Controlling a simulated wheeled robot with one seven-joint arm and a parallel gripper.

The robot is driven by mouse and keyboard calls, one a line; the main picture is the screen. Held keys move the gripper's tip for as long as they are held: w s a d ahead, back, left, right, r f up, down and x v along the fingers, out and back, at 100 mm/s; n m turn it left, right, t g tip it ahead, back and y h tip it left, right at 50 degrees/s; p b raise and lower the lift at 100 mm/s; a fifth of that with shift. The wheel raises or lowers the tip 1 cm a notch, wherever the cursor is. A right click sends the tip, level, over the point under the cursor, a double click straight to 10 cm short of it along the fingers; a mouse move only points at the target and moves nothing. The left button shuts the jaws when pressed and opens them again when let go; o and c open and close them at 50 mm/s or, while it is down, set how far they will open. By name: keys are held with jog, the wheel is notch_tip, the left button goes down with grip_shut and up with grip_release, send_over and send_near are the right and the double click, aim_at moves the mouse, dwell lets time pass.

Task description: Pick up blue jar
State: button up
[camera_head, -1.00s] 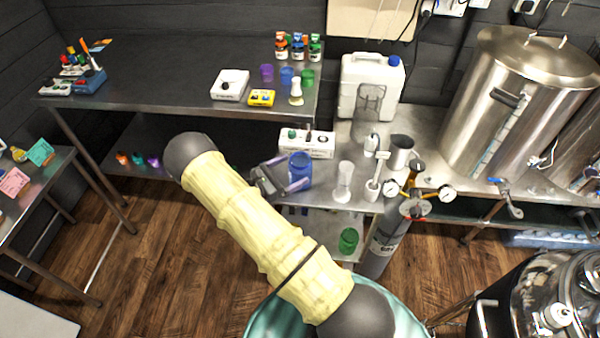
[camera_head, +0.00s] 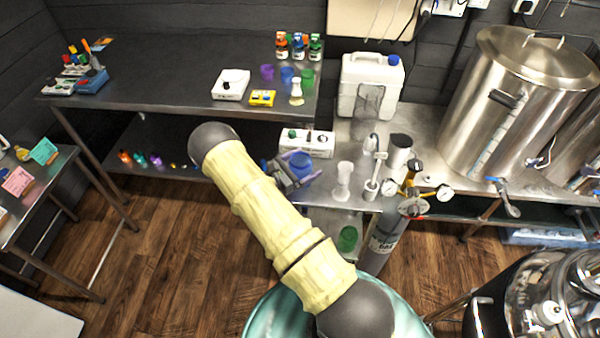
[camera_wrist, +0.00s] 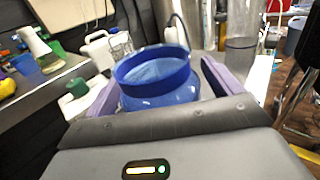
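The blue jar (camera_head: 300,163) is a round, wide-mouthed jar standing at the left end of the steel counter. My gripper (camera_head: 292,170) is at the jar, with its purple-grey fingers to either side of it, partly covering it in the head view. In the wrist view the jar (camera_wrist: 158,85) sits between the two spread fingers (camera_wrist: 160,85), its blue rim up and its lower part hidden by my gripper's palm. A small gap shows at the right finger; contact at the left finger is unclear.
A white boxed device (camera_head: 307,141) stands just behind the jar. A green jar (camera_head: 347,238) is on the shelf below.

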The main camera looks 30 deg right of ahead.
jog(key=c, duration=1.1)
jog(key=shift+o, duration=0.2)
jog(key=shift+d, duration=0.1)
notch_tip(320, 180, up, 10)
jog(key=b, duration=0.1)
